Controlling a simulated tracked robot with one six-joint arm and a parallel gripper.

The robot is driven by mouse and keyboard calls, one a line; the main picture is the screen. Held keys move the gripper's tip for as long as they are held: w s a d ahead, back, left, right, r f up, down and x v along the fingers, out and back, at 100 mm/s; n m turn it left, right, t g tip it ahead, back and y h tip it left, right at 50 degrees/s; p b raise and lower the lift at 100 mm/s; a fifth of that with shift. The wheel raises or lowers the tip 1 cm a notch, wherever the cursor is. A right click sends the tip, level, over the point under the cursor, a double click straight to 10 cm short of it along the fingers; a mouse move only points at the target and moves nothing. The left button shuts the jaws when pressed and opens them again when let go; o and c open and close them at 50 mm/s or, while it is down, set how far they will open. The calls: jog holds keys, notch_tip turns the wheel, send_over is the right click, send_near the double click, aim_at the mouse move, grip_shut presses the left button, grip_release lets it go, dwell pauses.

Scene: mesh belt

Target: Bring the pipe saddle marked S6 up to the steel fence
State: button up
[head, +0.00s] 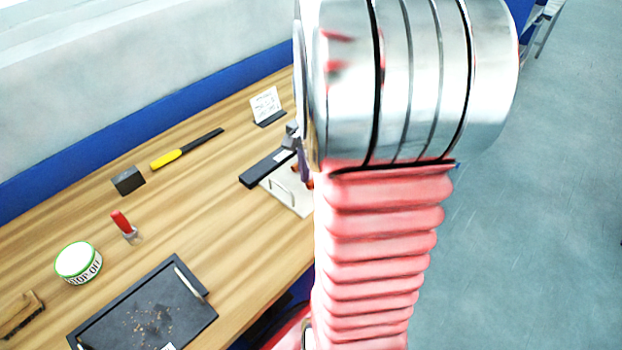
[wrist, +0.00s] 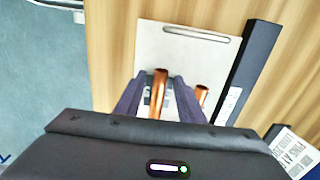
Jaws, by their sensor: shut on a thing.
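In the wrist view my gripper (wrist: 157,88) is over a pale plate, its two dark fingers shut on a copper-coloured piece (wrist: 158,92), which appears to be the pipe saddle. Light marked patches show beside it between the fingers, but I cannot read S6. A dark bar with a white label, seemingly the steel fence (wrist: 252,62), runs along the plate's right side; a gap shows between it and the held piece. The bar also shows in the head view (head: 262,170). There my gripper is mostly hidden behind my arm.
The pale plate (wrist: 185,50) has a slot-like handle. A printed card (head: 265,104) stands nearby. A dark block (head: 128,180), yellow-handled tool (head: 167,159), tub (head: 78,262) and black tray (head: 205,318) sit farther left.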

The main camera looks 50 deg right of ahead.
jog(key=shift+d, duration=0.95)
dwell(0.8)
jog(key=o, duration=1.4)
jog(key=shift+c, duration=0.2)
jog(key=shift+r, duration=0.1)
notch_tip(320, 180, up, 14)
jog(key=shift+f, duration=0.2)
jog(key=s+a+n+t, duration=0.2)
jog(key=a+n, duration=0.6)
jog(key=a, duration=0.6)
jog(key=s+a+n+t, duration=0.2)
jog(key=a+n, duration=0.7)
jog(key=a, duration=0.5)
jog(key=shift+a+n+t, duration=0.2)
jog(key=shift+n+t, duration=0.1)
jog(key=shift+t, duration=0.5)
